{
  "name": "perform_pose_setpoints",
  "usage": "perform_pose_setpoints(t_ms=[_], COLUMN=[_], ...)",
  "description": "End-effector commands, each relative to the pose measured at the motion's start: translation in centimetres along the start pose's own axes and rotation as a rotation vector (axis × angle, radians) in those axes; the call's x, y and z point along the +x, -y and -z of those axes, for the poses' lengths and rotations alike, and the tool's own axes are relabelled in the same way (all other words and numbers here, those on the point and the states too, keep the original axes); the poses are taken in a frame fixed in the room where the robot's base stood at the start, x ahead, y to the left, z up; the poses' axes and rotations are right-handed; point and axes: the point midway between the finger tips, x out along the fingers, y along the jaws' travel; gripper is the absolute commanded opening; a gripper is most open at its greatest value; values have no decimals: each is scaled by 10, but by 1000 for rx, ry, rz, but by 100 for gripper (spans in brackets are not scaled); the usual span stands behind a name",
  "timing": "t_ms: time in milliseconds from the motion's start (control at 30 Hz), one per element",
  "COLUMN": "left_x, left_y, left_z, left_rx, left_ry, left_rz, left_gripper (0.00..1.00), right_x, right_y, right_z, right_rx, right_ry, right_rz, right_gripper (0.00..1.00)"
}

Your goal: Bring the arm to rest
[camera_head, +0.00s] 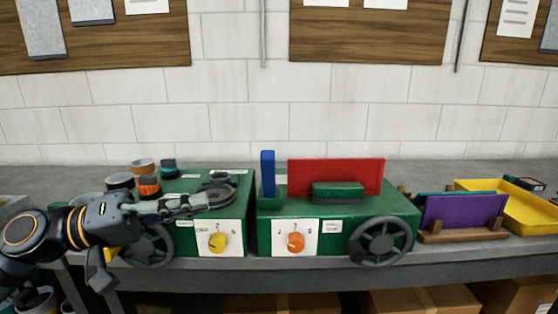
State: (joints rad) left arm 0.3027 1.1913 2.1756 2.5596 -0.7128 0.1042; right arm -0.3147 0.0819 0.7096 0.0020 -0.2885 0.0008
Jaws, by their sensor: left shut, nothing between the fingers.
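My left arm comes in from the left in the head view. Its gripper (200,203) is shut and empty, pointing right over the left green machine (188,240), near that machine's top. I cannot tell whether the fingers touch the machine. The arm hides part of the machine's left side and of the handwheel (148,246) there. My right gripper does not show.
A second green machine (345,245) holds a red panel (335,176) and a blue upright piece (268,173). A purple panel (463,221) stands in a wooden rack beside a yellow tray (520,219). Several small cans sit at the back left.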

Motion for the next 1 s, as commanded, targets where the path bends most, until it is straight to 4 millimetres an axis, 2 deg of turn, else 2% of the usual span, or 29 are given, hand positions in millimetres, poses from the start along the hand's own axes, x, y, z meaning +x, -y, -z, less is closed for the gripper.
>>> perform_pose_setpoints(t_ms=[167,367,467,567,700,800,900,1000], left_x=[7,13,14,10,-15,-43,-74,-104], left_y=[38,100,139,189,264,300,322,334], left_z=[-28,-73,-102,-137,-190,-218,-240,-261], left_rx=[62,165,225,291,358,360,338,296], left_ry=[53,132,177,228,301,343,377,409], left_rz=[62,183,274,408,692,896,1073,1229], left_gripper=[0,0,0,0,0,0,0,0], right_x=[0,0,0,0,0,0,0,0], right_y=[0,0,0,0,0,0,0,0], right_z=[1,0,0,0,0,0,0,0], right_rx=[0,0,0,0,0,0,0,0], right_ry=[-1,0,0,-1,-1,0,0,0], right_rz=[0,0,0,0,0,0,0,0], right_gripper=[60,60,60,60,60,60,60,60])
